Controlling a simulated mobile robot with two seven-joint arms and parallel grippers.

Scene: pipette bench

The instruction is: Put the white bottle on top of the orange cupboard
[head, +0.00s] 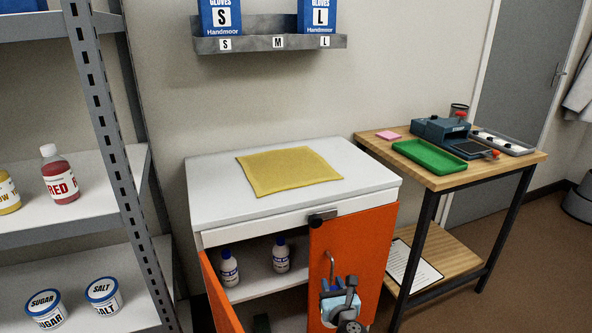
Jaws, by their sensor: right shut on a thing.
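The orange cupboard (297,205) has a white top and stands open at the front. Its left door (221,300) is swung out, and its right door (368,245) is partly open. Two white bottles with blue markings stand upright inside, a left bottle (229,268) and a right bottle (281,255). My right gripper (335,287) is in front of the right door, shut on its grey handle (331,264); the exact contact is hard to see. My left gripper is not in view.
A yellow cloth (289,171) lies on the cupboard top, with bare white surface around it. A metal shelf (100,130) with bottles and tubs stands left. A wooden table (450,178) with a green tray (429,157) stands right. A glove rack (268,43) hangs above.

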